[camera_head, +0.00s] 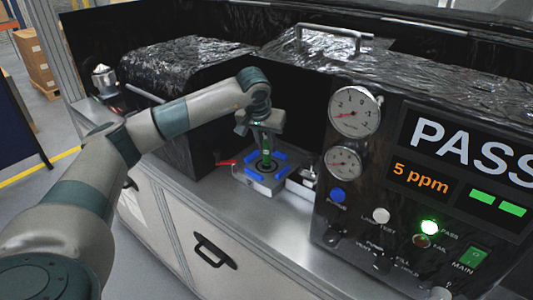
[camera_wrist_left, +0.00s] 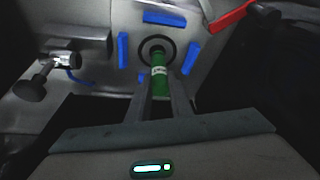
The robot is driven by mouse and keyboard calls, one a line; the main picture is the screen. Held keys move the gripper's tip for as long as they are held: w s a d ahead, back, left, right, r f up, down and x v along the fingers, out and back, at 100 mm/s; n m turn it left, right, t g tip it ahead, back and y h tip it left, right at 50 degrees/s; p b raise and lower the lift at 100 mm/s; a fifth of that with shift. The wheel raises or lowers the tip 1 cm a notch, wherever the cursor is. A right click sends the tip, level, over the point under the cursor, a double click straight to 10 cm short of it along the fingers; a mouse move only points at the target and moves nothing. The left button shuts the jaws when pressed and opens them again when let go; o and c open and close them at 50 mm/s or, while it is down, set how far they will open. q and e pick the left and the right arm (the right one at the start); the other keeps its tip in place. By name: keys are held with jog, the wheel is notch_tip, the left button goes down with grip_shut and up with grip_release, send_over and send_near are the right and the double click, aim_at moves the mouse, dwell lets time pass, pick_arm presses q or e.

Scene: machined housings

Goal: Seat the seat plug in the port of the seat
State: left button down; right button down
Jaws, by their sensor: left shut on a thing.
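The seat plug (camera_head: 267,155) is a green cylinder with a pale band; it also shows in the left wrist view (camera_wrist_left: 160,82). My left gripper (camera_head: 268,137) is shut on it from above, and its two fingers (camera_wrist_left: 160,98) flank the plug in the left wrist view. The seat (camera_head: 254,184) is a light grey block with blue pads around a dark round port (camera_wrist_left: 152,42). The plug's far end overlaps the port ring; I cannot tell whether it has entered or is just above. My right gripper is out of view.
A red-handled part (camera_wrist_left: 235,18) is beside the seat, and a clamp with a dark knob (camera_wrist_left: 28,87) is on its other side. The gauge panel (camera_head: 410,190) stands close at right, showing PASS. Bare grey bench (camera_head: 225,205) lies in front.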

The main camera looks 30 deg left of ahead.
aim_at(265, 149)
pick_arm(q)
notch_tip(265, 149, down, 3)
jog(key=shift+r+p, duration=0.2)
jog(key=shift+p, duration=0.7)
jog(key=shift+f, duration=0.55)
jog(key=shift+f, duration=0.15)
jog(key=c, duration=1.6)
grip_release()
